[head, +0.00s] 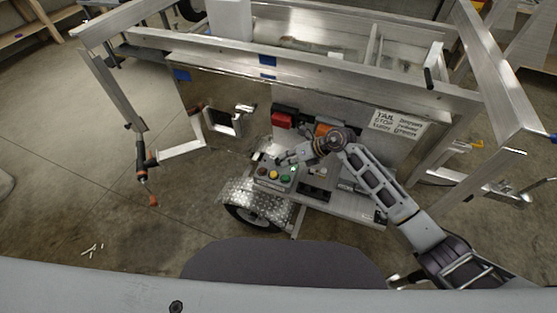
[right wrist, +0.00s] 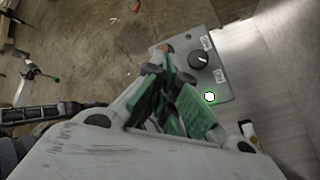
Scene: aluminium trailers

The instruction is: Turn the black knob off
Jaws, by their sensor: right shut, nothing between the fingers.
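The black knob (right wrist: 199,59) sits on a grey control box (right wrist: 224,90), between two small white labels too blurred to read surely. A white mark on the knob faces toward the right of the picture. My right gripper (right wrist: 163,52) is shut and empty, with its tips just left of the knob and apparently apart from it. In the head view, my right gripper (head: 281,160) is over the back of the control box (head: 273,183), hiding the knob there. My left gripper is not in view.
Yellow (head: 273,174) and green (head: 285,178) buttons line the box's front. A trailer fender (head: 240,195) and wheel (head: 252,218) lie beside it. A panel with red (head: 284,117) and orange (head: 324,129) lights stands behind. Metal rails run overhead; open floor is left.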

